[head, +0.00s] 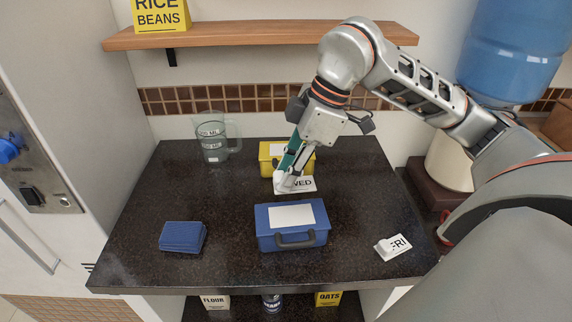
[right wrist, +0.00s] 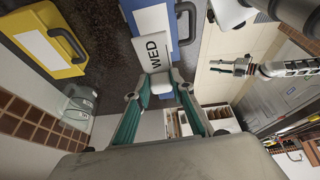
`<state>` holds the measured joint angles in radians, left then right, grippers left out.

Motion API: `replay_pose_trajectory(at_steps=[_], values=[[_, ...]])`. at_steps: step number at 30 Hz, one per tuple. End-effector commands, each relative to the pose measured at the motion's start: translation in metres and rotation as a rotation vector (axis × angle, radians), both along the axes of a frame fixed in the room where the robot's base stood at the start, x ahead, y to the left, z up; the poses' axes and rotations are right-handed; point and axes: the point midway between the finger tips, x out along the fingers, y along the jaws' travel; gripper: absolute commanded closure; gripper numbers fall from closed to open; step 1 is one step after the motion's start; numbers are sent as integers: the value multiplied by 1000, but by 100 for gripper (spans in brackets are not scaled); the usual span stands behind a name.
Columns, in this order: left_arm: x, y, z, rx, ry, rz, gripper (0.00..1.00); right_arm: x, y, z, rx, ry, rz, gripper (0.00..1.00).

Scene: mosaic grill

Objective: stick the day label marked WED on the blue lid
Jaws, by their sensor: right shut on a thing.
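My right gripper (head: 284,181) is shut on the white day label marked WED (head: 303,184), holding it above the counter between the yellow box and the blue box. In the right wrist view the fingertips (right wrist: 160,84) grip the label's raised tab, and the printed WED face (right wrist: 152,48) shows beyond them. The blue lid (head: 264,217) tops the blue box with a black handle, and has a blank white patch (head: 292,216). In the right wrist view the blue box (right wrist: 184,30) lies partly behind the label. My left gripper (right wrist: 232,66) shows only small there; its jaws are unclear.
A white label marked FRI (head: 394,246) lies at the counter's right front. The yellow box (head: 270,150) stands behind the blue box. A blue stack (head: 183,237) lies at left, and a clear measuring jug (head: 212,140) stands at the back. The counter between the stack and the blue box is clear.

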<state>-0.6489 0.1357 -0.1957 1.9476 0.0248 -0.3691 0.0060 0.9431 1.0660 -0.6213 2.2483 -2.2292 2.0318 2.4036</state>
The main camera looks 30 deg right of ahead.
Motion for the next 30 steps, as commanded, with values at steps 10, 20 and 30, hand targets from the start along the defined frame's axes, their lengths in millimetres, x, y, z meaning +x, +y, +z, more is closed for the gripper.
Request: replay_pose_trajectory(at_steps=[10,20,30], values=[[-1,-4,-4,-5,2,-2,70,-3,2,-7,0,1,3,92],[0,-13,-15,-19,-9,-13,70,-3,1,-32,1,2,3,92],[-1,-11,-37,-16,-8,-13,70,-3,1,-63,1,2,3,92]])
